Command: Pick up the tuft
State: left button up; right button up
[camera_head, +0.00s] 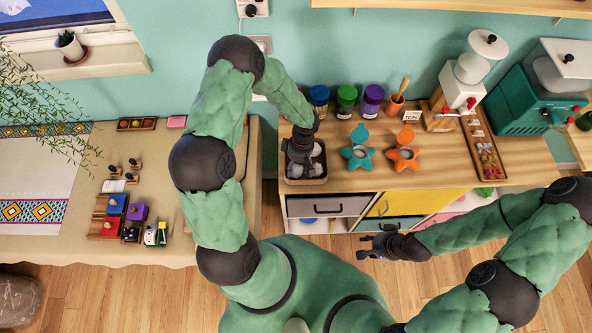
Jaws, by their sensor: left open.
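Pale, fluffy-looking tufts (316,170) lie in a small dark-rimmed tray (306,181) at the left end of the wooden counter. My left gripper (303,167) points down over this tray, with its fingers at or just above the tufts. It is open, and it hides much of the tray's contents, so I cannot tell whether it touches a tuft. My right gripper (362,249) is open and empty, in front of the counter's drawers and apart from the tray.
Jars with blue, green and purple lids (346,99) stand behind the tray. Blue (357,153) and orange (403,156) star-shaped items stand to its right. A cloth-covered table (140,250) with small boxes and stamps is at left, across a narrow gap.

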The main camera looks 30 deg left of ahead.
pick_arm(q)
jog(key=shift+s+f, duration=0.15)
jog(key=shift+f, duration=0.5)
jog(key=c, duration=0.4)
jog(key=shift+r, duration=0.1)
